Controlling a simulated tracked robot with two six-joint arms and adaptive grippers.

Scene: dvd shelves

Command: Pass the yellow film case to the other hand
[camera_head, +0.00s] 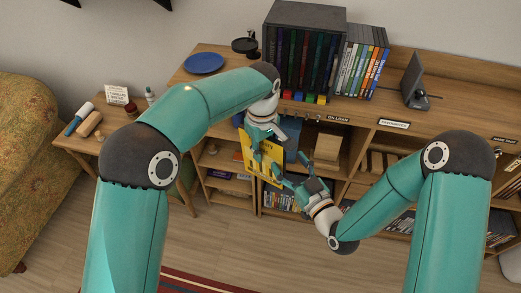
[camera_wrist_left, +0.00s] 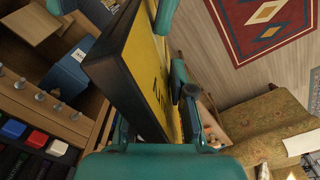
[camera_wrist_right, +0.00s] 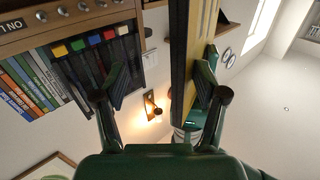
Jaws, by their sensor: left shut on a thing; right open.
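The yellow film case (camera_head: 262,158) is held in front of the shelf unit in the head view. Its yellow face and black edge (camera_wrist_left: 122,50) fill the middle of the left wrist view. My left gripper (camera_head: 265,138) is shut on it from above. My right gripper (camera_head: 287,180) is open, close to the case's lower right side. In the right wrist view the case (camera_wrist_right: 190,50) stands on edge beside the right-hand finger, with a wide gap to the left-hand finger. I cannot tell whether that finger touches it.
The wooden shelf unit (camera_head: 440,122) stands behind both grippers. On top are a dark box of cases (camera_head: 303,45), a row of cases (camera_head: 362,62), a blue plate (camera_head: 203,62) and a tilted screen (camera_head: 413,78). A side table (camera_head: 88,143) and armchair (camera_head: 35,170) are at left.

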